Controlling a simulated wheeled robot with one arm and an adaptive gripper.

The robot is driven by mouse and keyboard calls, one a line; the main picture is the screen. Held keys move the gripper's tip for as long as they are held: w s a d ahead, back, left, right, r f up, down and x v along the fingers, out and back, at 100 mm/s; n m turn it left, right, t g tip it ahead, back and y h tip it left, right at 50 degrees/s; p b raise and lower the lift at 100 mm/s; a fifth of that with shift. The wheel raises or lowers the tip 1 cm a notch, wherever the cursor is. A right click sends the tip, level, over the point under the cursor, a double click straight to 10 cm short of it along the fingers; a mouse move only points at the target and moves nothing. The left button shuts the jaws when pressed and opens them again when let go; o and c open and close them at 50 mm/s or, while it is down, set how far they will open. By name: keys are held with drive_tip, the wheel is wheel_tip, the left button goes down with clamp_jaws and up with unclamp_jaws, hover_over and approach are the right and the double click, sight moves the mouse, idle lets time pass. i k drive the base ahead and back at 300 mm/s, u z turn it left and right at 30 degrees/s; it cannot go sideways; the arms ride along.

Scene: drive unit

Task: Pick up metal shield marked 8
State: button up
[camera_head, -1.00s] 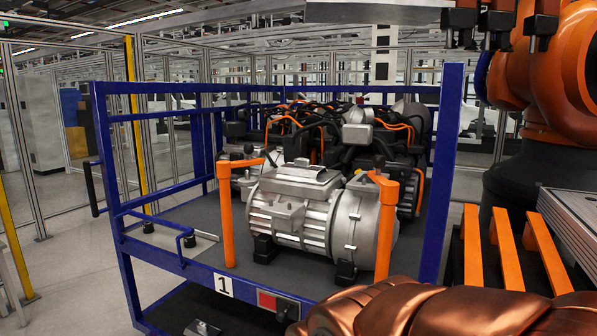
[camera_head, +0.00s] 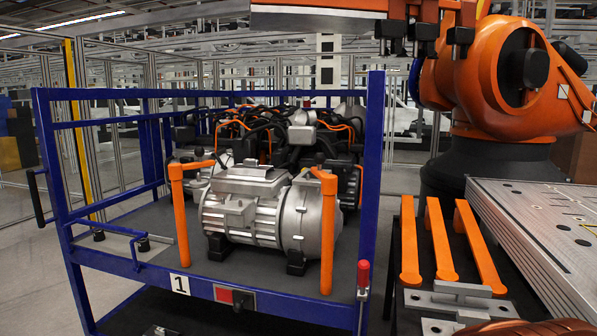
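I cannot make out a metal shield with a readable 8 in this view. A silver drive unit (camera_head: 270,212) sits upright on a blue cart (camera_head: 375,180), between two orange posts. A loose-looking grey metal cover (camera_head: 248,180) lies on top of the drive unit; no number can be read on it. My gripper is out of view.
The cart carries a label 1 (camera_head: 180,285) and dark machinery with orange cables (camera_head: 290,135) behind the drive unit. A large orange robot (camera_head: 500,75) stands at the right. Orange bars (camera_head: 440,240), a grey bracket (camera_head: 460,297) and a perforated metal table (camera_head: 545,215) are at the right.

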sight(250, 167)
drive_tip(key=u, duration=0.65)
drive_tip(key=i, duration=0.55)
drive_tip(key=u, duration=1)
drive_tip(key=i, duration=1.8)
drive_tip(key=z, duration=0.85)
